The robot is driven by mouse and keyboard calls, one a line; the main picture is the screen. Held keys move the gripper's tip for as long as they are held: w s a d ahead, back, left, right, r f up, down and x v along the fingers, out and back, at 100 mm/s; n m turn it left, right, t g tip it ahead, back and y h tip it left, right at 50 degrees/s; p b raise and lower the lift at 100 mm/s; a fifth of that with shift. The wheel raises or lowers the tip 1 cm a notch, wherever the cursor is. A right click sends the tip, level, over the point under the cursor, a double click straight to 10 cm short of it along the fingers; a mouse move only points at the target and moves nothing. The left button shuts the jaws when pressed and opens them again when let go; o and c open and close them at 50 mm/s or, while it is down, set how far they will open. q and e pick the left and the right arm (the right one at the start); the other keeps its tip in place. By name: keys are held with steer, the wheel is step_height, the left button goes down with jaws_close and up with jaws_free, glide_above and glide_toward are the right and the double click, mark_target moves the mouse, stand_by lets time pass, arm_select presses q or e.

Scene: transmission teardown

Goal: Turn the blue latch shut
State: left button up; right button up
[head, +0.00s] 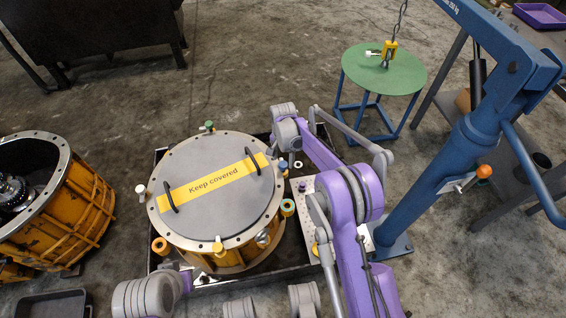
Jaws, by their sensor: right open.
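The blue latch (283,166) stands at the right rim of the round housing (236,262), whose grey lid (221,203) carries a yellow "Keep covered" strip and two black handles. My right arm reaches in from the lower right, and its wrist is above the upper right rim. My right gripper (291,153) is open, close to the blue latch and just above it in the picture. Its fingers are small and partly hidden, so contact with the latch cannot be told. My left gripper is out of view; only links of that arm show at the bottom edge.
A dark tray (268,281) lies under the housing. A blue crane post (443,180) stands at right, with a green round table (384,70) behind. An orange drum (85,207) is at left.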

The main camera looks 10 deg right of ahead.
mark_target(282, 164)
steer(key=shift+f, duration=1.2)
jaws_close()
